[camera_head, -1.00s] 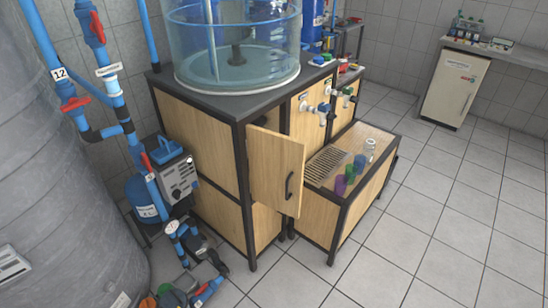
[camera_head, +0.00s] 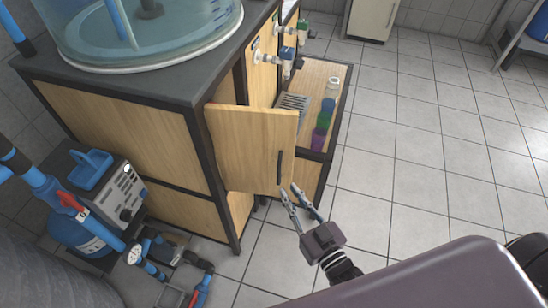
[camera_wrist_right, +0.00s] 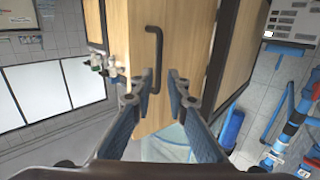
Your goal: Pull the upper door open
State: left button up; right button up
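The upper door (camera_head: 250,148) is a light wood panel on the front of the rack, standing ajar in the head view. Its black bar handle (camera_head: 280,167) is near the door's right edge. My right gripper (camera_head: 302,189) is open and empty, with its fingertips just below and to the right of the handle. In the right wrist view the door (camera_wrist_right: 183,55) fills the middle, and the handle (camera_wrist_right: 154,58) stands ahead, between and beyond the open fingers (camera_wrist_right: 160,80). The fingers do not appear to touch the handle. My left gripper is not in view.
A glass tank stands on the rack's dark top (camera_head: 180,85). A lower bench (camera_head: 318,75) with several coloured cups is behind the door. A grey pump unit (camera_head: 105,195) and blue pipes stand at the left. The tiled floor (camera_head: 420,150) at the right is clear.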

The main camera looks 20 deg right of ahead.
aim_at(280, 172)
jog(key=shift+t, duration=0.3)
jog(key=w, duration=0.1)
jog(key=w+r, duration=0.2)
jog(key=w, duration=0.1)
jog(key=shift+a+p, duration=0.2)
jog(key=shift+p, duration=0.2)
jog(key=shift+w+a+f, duration=0.1)
jog(key=shift+w+a, duration=0.05)
jog(key=shift+w, duration=0.45)
jog(key=shift+w+a+f, duration=0.1)
jog(key=shift+w, duration=0.8)
jog(key=shift+w+a, duration=0.1)
jog(key=shift+w, duration=0.2)
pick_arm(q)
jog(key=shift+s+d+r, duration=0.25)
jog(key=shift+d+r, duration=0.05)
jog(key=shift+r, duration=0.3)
pick_arm(e)
jog(key=shift+c, duration=0.4)
